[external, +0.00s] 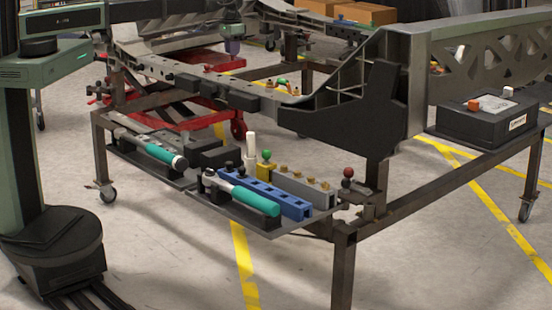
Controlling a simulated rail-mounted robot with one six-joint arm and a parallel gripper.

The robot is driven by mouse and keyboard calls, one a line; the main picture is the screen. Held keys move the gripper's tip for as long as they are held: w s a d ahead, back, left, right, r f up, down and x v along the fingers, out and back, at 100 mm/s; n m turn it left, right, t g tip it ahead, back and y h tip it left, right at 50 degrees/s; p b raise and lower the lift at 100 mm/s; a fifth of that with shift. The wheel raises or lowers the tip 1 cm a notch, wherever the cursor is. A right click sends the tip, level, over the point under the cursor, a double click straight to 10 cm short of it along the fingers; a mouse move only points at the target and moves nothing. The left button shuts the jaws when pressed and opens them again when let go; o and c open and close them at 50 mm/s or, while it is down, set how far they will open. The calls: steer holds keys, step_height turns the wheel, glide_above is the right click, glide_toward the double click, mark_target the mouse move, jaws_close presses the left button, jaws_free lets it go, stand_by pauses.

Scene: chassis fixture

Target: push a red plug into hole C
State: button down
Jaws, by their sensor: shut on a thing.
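A green knob (266,155) stands over a yellow block (266,170) on the tray. No hole letters are readable, so I cannot tell which is hole C.
The tray (240,222) holds a blue block (262,197), a grey block with brass pieces (303,188) and teal-handled tools (256,200). A large dark bracket (345,112) rises at the right. A black box (487,117) sits on the right rail.

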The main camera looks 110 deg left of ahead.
mark_target(232, 59)
steer(key=shift+f+b, duration=2.85)
steer(key=shift+f, duration=0.05)
steer(key=shift+f+b, duration=0.95)
steer(key=shift+f+b, duration=0.6)
steer(key=c, duration=0.9)
jaws_free()
steer(key=shift+r, duration=0.1)
steer(key=shift+c, duration=0.5)
steer(key=shift+r, duration=0.1)
